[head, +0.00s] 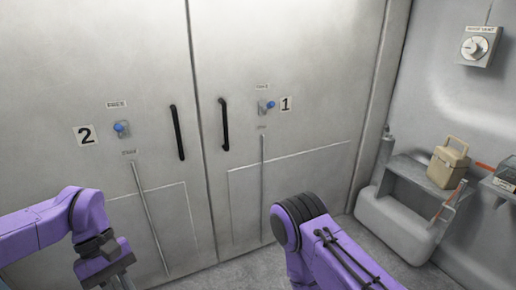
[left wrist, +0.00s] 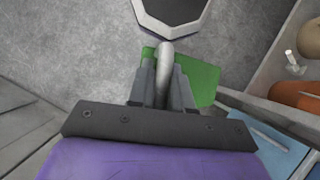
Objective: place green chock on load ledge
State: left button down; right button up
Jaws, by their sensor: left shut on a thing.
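The green chock (left wrist: 203,80) shows in the left wrist view, behind and beside the fingers of my left gripper (left wrist: 163,78). The fingers are shut on its pale rounded grip (left wrist: 165,55), and the fingers and the dark gripper body hide part of it. In the head view my left arm comes in at the lower left, and the chock cannot be made out there. My right arm reaches in at the bottom, but its gripper is not in view. I cannot tell for sure which surface is the load ledge.
Large grey doors with black handles (head: 224,124) and blue-knobbed switches (head: 122,129) fill the background. A tan case (head: 448,161) stands on a grey shelf (head: 410,172) at right. In the left wrist view, a dark panel with a pale rim (left wrist: 140,14) and a blue item (left wrist: 268,142) lie nearby.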

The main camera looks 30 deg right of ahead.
aim_at(411, 166)
jog(key=z, duration=0.4)
jog(key=i, duration=0.7)
jog(key=z, duration=1.05)
jog(key=i, duration=1.25)
jog(key=z, duration=1.1)
jog(key=i, duration=0.85)
jog(key=z, duration=0.7)
jog(key=i, duration=0.5)
jog(key=z, duration=0.3)
